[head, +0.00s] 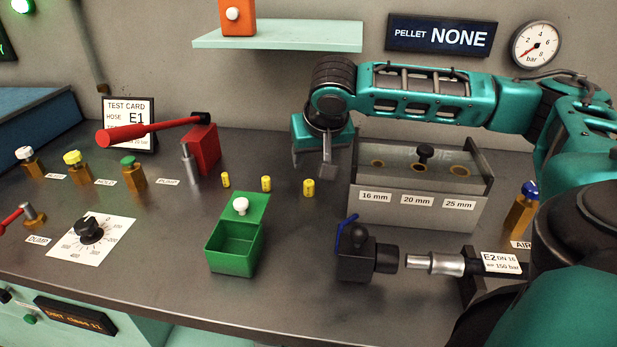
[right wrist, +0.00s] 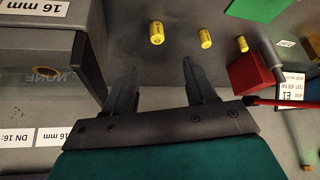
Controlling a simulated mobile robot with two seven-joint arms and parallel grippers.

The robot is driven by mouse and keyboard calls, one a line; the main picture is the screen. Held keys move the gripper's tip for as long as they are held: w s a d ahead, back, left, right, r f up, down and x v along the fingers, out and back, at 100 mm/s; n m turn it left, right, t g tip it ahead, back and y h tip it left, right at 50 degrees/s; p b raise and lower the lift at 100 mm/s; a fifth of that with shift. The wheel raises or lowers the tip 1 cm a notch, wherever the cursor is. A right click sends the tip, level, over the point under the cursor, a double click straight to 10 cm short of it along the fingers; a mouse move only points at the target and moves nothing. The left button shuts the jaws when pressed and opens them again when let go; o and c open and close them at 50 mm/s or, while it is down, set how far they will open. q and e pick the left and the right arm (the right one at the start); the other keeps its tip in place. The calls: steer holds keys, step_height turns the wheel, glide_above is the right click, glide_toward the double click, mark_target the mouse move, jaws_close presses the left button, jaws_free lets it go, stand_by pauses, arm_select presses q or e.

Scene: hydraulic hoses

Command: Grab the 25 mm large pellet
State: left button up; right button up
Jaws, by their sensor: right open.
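Three yellow pellets stand in a row on the grey bench, rising in size from left to right in the head view. The largest pellet (head: 309,188) is on the right, the middle one (head: 266,184) beside it and the smallest (head: 225,180) on the left. In the right wrist view the largest pellet (right wrist: 157,33) lies beyond the fingertips, roughly in line with the gap between them. My right gripper (head: 314,166) is open and empty, behind and above the largest pellet, not touching it; its fingers also show in the right wrist view (right wrist: 158,76). My left gripper is out of view.
The rack (head: 415,209) labelled 16, 20 and 25 mm stands right of the pellets. A green open box (head: 232,250) is in front, and a red-handled pump (head: 203,148) is to the left. A dark valve block (head: 356,262) stands front right. The display (head: 440,34) reads PELLET NONE.

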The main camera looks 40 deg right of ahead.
mark_target(309, 182)
steer(key=b+x, duration=0.1)
steer(key=x, duration=0.7)
steer(key=b+x, duration=0.1)
steer(key=x, duration=0.3)
steer(key=shift+d+f, duration=0.15)
steer(key=shift+f, duration=0.2)
steer(key=c, duration=0.7)
jaws_close()
